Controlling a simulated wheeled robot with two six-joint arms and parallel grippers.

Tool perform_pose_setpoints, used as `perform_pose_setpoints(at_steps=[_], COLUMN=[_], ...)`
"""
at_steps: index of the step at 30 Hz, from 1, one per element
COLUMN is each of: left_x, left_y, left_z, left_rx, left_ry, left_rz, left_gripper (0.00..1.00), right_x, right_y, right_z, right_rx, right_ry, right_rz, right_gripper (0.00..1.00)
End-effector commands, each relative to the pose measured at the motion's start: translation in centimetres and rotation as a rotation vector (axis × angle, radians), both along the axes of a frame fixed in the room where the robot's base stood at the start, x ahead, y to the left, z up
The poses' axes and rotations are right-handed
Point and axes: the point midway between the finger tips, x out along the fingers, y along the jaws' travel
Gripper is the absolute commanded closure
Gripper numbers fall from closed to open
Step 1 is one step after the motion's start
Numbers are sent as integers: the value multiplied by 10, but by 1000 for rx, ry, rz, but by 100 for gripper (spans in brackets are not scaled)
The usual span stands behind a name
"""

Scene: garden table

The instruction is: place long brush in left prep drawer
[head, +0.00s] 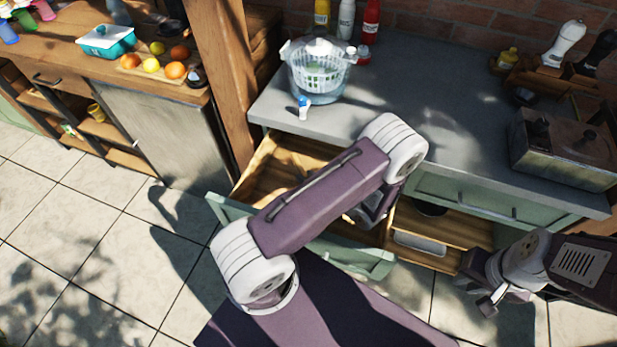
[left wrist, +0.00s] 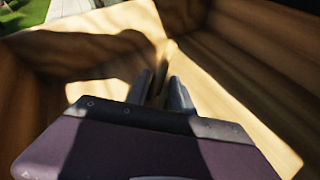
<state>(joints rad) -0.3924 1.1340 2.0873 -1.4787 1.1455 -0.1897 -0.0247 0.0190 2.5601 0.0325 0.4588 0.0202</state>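The left prep drawer (head: 262,186) is pulled out below the grey counter, with a green front and a bare wooden inside. My left arm crosses over it in the head view and hides much of it. My left gripper (left wrist: 162,82) points down into the drawer in the left wrist view, its two fingers a little apart. A dark narrow strip shows between them; I cannot tell whether it is the brush or shadow. The long brush cannot be made out in either view. My right gripper (head: 488,300) is at the lower right of the head view, beside the cabinet, its fingers unclear.
A basket in a clear bowl (head: 318,72) and several bottles stand at the counter's back left. A metal box (head: 565,148) stands at its right. A lower wooden compartment holds a pale tray (head: 419,244). A wooden post (head: 224,75) rises left of the counter.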

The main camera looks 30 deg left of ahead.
Motion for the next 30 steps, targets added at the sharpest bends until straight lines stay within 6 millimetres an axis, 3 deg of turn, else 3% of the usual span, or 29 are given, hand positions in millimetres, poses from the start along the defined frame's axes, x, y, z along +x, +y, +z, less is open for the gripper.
perform_pose_setpoints(at_steps=[14,27,30], left_x=[0,-22,-26], left_y=[-5,-88,-99], left_z=[7,44,49], left_rx=[0,-2,-1], left_ry=[-1,-3,-2], left_rz=[-2,-4,-2], left_gripper=[53,53,53], right_x=[0,0,0], right_y=[0,0,0], right_z=[4,11,11], right_rx=[0,0,0], right_ry=[0,0,0], right_rz=[0,0,0], right_gripper=[81,81,81])
